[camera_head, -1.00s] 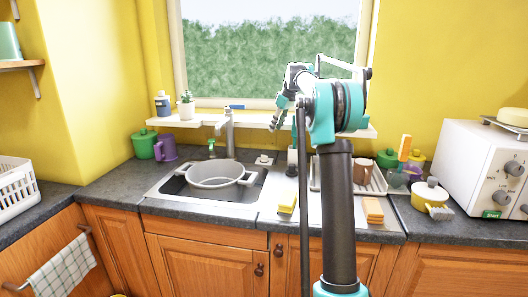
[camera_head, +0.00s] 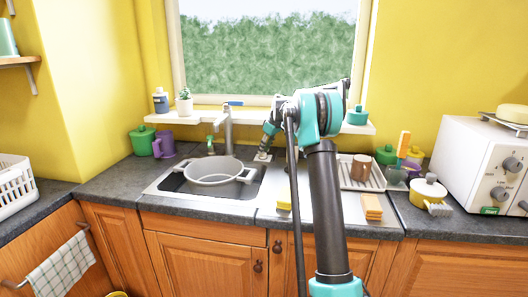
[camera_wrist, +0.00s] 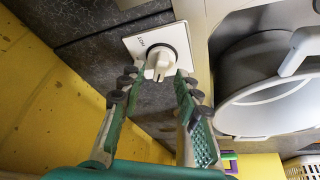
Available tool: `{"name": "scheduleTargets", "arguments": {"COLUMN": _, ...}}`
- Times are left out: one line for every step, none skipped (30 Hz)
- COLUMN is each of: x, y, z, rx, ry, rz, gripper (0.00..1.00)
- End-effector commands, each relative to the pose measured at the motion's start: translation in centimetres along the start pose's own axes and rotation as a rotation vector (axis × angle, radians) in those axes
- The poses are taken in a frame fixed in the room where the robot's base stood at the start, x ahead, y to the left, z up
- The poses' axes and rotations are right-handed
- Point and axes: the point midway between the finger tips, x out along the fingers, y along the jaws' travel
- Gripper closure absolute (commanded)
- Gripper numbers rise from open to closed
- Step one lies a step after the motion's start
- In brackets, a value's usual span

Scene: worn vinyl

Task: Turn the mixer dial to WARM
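The mixer dial (camera_wrist: 161,57) is a white round knob with a raised grip, on a square white plate (camera_wrist: 135,45) on the counter beside the sink. Small dark lettering shows on the plate, too small to read surely. In the head view the dial plate (camera_head: 262,157) is a small pale patch right of the sink, partly behind my gripper. My gripper (camera_wrist: 160,78) points down at the dial, its two teal fingers apart, one on each side of the knob's grip. I cannot tell whether the fingers touch it.
The sink (camera_head: 170,184) with a grey pot (camera_head: 214,173) lies beside the dial. The tap (camera_head: 228,130) stands behind the pot. A white window shelf (camera_head: 200,119) runs behind. A yellow sponge (camera_head: 284,206) and a drying rack (camera_head: 347,185) with a brown cup are to the right.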

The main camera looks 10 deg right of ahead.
Motion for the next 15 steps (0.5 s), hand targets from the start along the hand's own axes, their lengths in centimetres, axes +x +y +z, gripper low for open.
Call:
{"name": "scheduleTargets", "arguments": {"x": 0.6, "y": 0.0, "z": 0.0, "rx": 0.000, "ry": 0.000, "rz": 0.000, "gripper": 0.67}}
{"name": "scheduleTargets", "arguments": {"x": 0.8, "y": 0.0, "z": 0.0, "rx": 0.000, "ry": 0.000, "rz": 0.000, "gripper": 0.67}}
{"name": "scheduleTargets", "arguments": {"x": 1.1, "y": 0.0, "z": 0.0, "rx": 0.000, "ry": 0.000, "rz": 0.000, "gripper": 0.67}}
{"name": "scheduleTargets", "arguments": {"x": 1.2, "y": 0.0, "z": 0.0, "rx": 0.001, "ry": 0.000, "rz": 0.000, "gripper": 0.67}}
{"name": "scheduleTargets", "arguments": {"x": 1.3, "y": 0.0, "z": 0.0, "rx": 0.001, "ry": 0.000, "rz": 0.000, "gripper": 0.67}}
{"name": "scheduleTargets", "arguments": {"x": 1.5, "y": 0.0, "z": 0.0, "rx": 0.001, "ry": 0.000, "rz": 0.000, "gripper": 0.67}}
{"name": "scheduleTargets", "arguments": {"x": 1.5, "y": 0.0, "z": 0.0, "rx": 0.001, "ry": 0.000, "rz": 0.000, "gripper": 0.67}}
{"name": "scheduleTargets", "arguments": {"x": 1.6, "y": 0.0, "z": 0.0, "rx": 0.001, "ry": 0.000, "rz": 0.000, "gripper": 0.67}}
{"name": "scheduleTargets", "arguments": {"x": 1.6, "y": 0.0, "z": 0.0, "rx": 0.001, "ry": 0.000, "rz": 0.000, "gripper": 0.67}}
{"name": "scheduleTargets", "arguments": {"x": 1.6, "y": 0.0, "z": 0.0, "rx": 0.001, "ry": 0.000, "rz": 0.000, "gripper": 0.67}}
{"name": "scheduleTargets", "arguments": {"x": 1.6, "y": 0.0, "z": 0.0, "rx": 0.001, "ry": 0.000, "rz": 0.000, "gripper": 0.67}}
{"name": "scheduleTargets", "arguments": {"x": 1.6, "y": 0.0, "z": 0.0, "rx": 0.001, "ry": 0.000, "rz": 0.000, "gripper": 0.67}}
{"name": "scheduleTargets", "arguments": {"x": 1.6, "y": 0.0, "z": 0.0, "rx": 0.001, "ry": 0.000, "rz": 0.000, "gripper": 0.67}}
{"name": "scheduleTargets", "arguments": {"x": 1.6, "y": 0.0, "z": 0.0, "rx": 0.001, "ry": 0.000, "rz": 0.000, "gripper": 0.67}}
{"name": "scheduleTargets", "arguments": {"x": 1.6, "y": 0.0, "z": 0.0, "rx": 0.001, "ry": 0.000, "rz": 0.000, "gripper": 0.70}}
